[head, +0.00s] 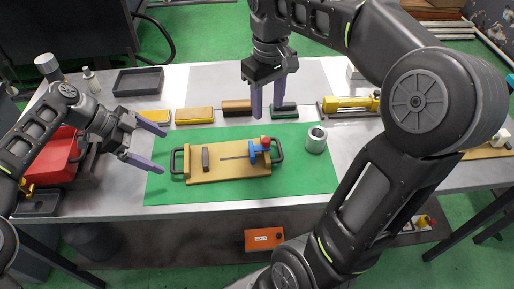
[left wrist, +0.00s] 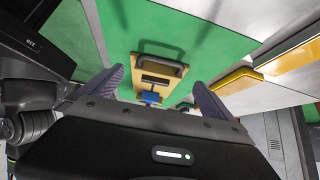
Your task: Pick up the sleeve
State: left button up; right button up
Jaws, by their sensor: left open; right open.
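The sleeve (head: 316,139) is a short grey metal ring-like cylinder standing upright on the green mat (head: 300,187), to the right of the wooden fixture. The fixture (head: 215,176) is a tan board with black end handles, a dark block and a blue clamp with a red knob. My left gripper (head: 156,147) is open and empty at the mat's left edge, left of the fixture. My right gripper (head: 268,102) is open and empty, fingers pointing down, above the table's back part, up and left of the sleeve. In the left wrist view the fixture (left wrist: 158,75) shows between the left fingers.
Yellow-topped blocks (head: 194,115) and brushes (head: 285,111) line the mat's back edge. A black tray (head: 138,81) and bottles stand at back left. A red box (head: 62,157) is at left. A yellow cylinder tool (head: 350,103) lies behind right. The mat around the sleeve is clear.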

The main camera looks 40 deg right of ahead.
aim_at(316, 136)
jog(key=k, duration=1)
